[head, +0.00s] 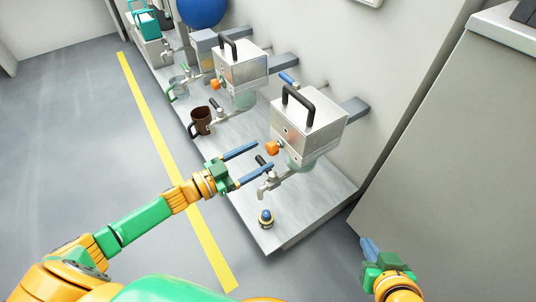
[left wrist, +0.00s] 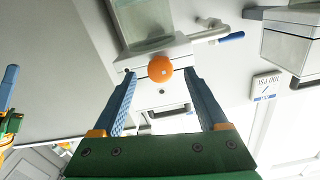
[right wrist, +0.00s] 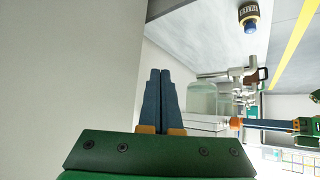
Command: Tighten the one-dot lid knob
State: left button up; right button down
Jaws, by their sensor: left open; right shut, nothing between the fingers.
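An orange lid knob (head: 273,147) sits on the front of the nearer metal press box (head: 308,122). My left gripper (head: 264,155) is open in front of this box. Its blue fingers (left wrist: 160,74) appear on either side of the knob in the left wrist view; I cannot tell whether they touch it. A second orange knob (head: 215,85) is on the farther box (head: 240,66). My right gripper (head: 369,246) is shut and empty at the lower right; its fingers (right wrist: 160,73) are together.
A metal tap (head: 268,184) juts out below the nearer box. A brown mug (head: 201,121) stands farther back on the metal platform (head: 308,208). A grey cabinet (head: 460,140) is at the right.

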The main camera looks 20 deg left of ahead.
aim_at(268, 151)
pick_arm(q)
jog(key=b+x, duration=0.1)
jog(key=x, duration=0.2)
jog(key=shift+f, duration=0.1)
jog(key=shift+w+d, duration=0.2)
grip_shut()
pick_arm(e)
jog(key=w+a+r+t+y, duration=0.1)
jog(key=w+r+t, duration=0.3)
jog(key=r, duration=0.2)
jog(key=shift+w+a+r+t, duration=0.3)
jog(key=shift+a+r, duration=0.05)
jog(key=shift+a, duration=0.05)
